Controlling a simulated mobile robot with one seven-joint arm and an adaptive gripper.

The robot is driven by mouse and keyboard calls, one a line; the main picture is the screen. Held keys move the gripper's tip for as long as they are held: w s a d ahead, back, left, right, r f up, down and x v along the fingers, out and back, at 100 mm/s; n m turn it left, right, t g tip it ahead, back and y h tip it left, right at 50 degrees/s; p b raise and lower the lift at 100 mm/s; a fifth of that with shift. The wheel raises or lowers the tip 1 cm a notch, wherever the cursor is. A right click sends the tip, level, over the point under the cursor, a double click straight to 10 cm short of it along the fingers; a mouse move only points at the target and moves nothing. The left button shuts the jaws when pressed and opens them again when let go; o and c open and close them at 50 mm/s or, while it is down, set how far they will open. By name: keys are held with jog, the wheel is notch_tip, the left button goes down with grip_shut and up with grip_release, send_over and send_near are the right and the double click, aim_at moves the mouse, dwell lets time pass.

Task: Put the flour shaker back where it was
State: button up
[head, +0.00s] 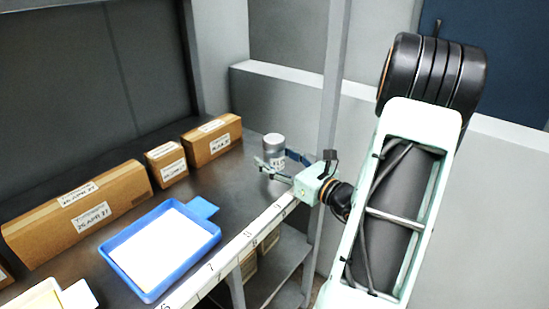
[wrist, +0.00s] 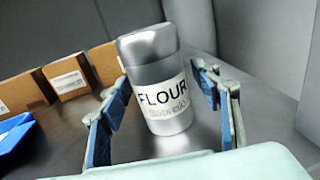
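The flour shaker (head: 273,148) is a grey metal cylinder with a white FLOUR label, standing upright on the dark shelf near its right end. In the wrist view the shaker (wrist: 158,85) stands between the fingertips, with its label facing my gripper. My gripper (head: 278,166) is open low over the shelf, one finger on each side of the shaker. In the wrist view a gap shows to the right finger; whether the left finger touches cannot be told.
Cardboard boxes (head: 212,140) with labels line the back of the shelf. A blue tray (head: 212,236) with a white sheet lies at the front left. A grey upright post (head: 334,75) rises just behind my gripper. A ruled strip (head: 240,240) runs along the front edge.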

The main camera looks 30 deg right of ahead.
jog(key=shift+r, duration=0.15)
jog(key=s+d+p, duration=0.1)
jog(key=s+d, duration=0.1)
jog(key=s, duration=1)
jog(key=shift+w, duration=0.15)
